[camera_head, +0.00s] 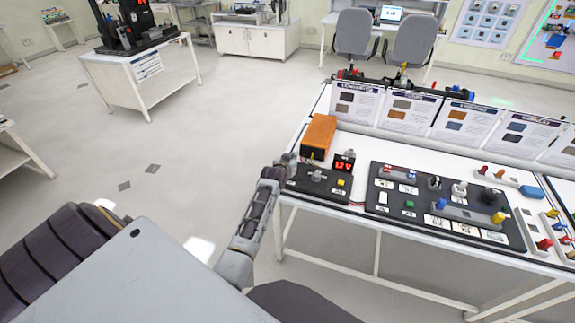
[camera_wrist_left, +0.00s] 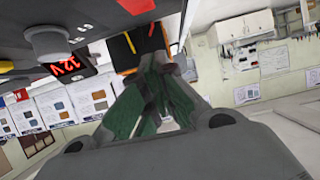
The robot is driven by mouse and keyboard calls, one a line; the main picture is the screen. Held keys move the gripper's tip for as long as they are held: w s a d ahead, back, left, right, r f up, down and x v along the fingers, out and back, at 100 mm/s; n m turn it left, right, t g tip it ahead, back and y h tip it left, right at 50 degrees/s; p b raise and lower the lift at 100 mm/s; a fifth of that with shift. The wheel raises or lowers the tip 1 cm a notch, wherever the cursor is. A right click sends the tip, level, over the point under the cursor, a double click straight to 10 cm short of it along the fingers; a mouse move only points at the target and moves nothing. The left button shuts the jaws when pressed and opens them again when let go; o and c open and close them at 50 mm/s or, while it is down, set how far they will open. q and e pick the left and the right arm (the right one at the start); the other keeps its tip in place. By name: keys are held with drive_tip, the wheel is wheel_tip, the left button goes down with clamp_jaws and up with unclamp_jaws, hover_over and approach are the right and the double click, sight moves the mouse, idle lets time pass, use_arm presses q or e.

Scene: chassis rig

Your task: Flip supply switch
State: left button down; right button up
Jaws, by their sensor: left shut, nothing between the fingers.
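A black supply panel (camera_head: 305,187) lies at the left end of the white bench. It carries a grey knob (camera_head: 317,175), a small yellow part (camera_head: 341,182) and a lit red display (camera_head: 344,163). The knob (camera_wrist_left: 48,40) and display (camera_wrist_left: 68,67) also show in the left wrist view, turned over. I cannot tell which part is the supply switch. My left gripper (camera_head: 286,161) is shut and empty at the panel's left edge, close to an orange box (camera_head: 319,134). Its green-lined fingers (camera_wrist_left: 150,80) show in the wrist view. Contact with the panel cannot be told. My right gripper is out of view.
A larger black panel (camera_head: 400,216) with several switches and knobs lies right of the supply panel. Info cards (camera_head: 407,112) stand behind them. More coloured parts (camera_head: 545,243) lie at the far right. The floor (camera_head: 200,130) left of the bench is clear.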

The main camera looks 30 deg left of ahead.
use_arm(q)
drive_tip(key=v, duration=0.7)
drive_tip(key=shift+s, duration=0.2)
idle(0.6)
drive_tip(key=shift+f, duration=0.1)
